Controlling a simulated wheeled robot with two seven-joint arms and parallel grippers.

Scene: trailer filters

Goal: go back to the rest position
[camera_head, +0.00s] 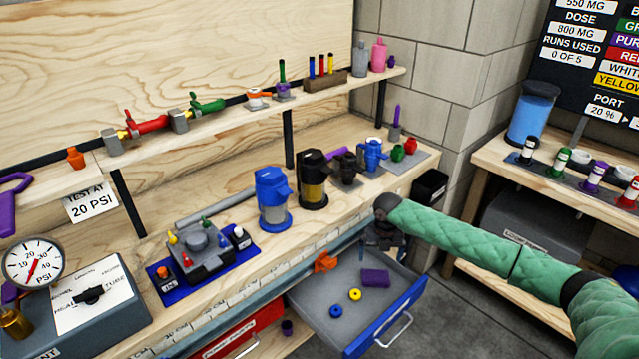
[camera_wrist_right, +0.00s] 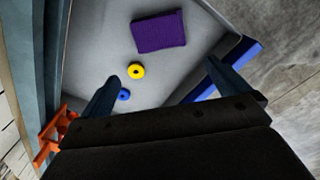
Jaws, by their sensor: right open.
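My right arm comes in from the right in the head view, in a green padded sleeve, and ends at my right gripper (camera_head: 383,243) above the back of an open drawer (camera_head: 318,297). In the right wrist view the gripper (camera_wrist_right: 160,82) is open, its two dark fingers apart with nothing held between them. Below it in the drawer lie a yellow ring (camera_wrist_right: 136,71), a blue ring (camera_wrist_right: 123,95) and a purple block (camera_wrist_right: 159,31). My left gripper does not show.
The workbench holds a blue canister (camera_head: 272,200), a black canister (camera_head: 313,180) and a grey device on a blue mat (camera_head: 160,290). An orange clip (camera_head: 326,262) sits at the bench edge by the drawer. A second bench (camera_head: 490,165) stands at right; open floor lies between.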

